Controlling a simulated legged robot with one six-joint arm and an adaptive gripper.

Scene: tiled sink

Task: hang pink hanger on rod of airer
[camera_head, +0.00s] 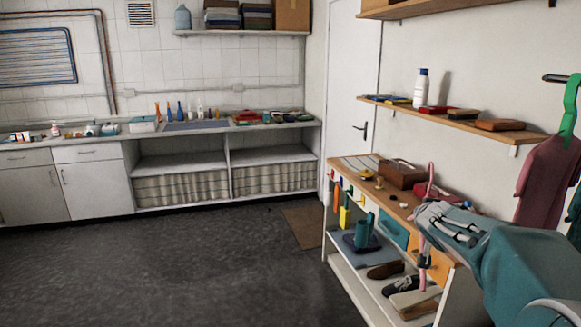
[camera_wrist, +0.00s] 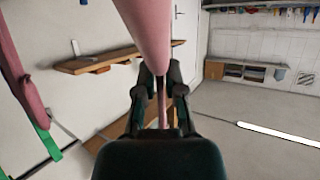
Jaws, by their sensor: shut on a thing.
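The pink hanger (camera_head: 423,246) is in my gripper (camera_head: 432,216), above the front end of the wooden-topped bench. In the wrist view, my gripper (camera_wrist: 160,78) is shut on the pink hanger (camera_wrist: 150,30), whose pink part looms large past the fingers. The hanger's full outline is not visible. A dark rod (camera_head: 556,78) sticks out from the right wall. A green hanger (camera_head: 571,105) with a pink garment (camera_head: 544,178) hangs by it. My gripper is left of and below the rod, apart from it.
A wall shelf (camera_head: 455,125) with a white bottle (camera_head: 421,88) and small items is above the bench (camera_head: 350,160). The bench holds boxes, tools and shoes. A blue rack (camera_head: 38,57) is on the far wall. The dark floor (camera_head: 180,265) at left is clear.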

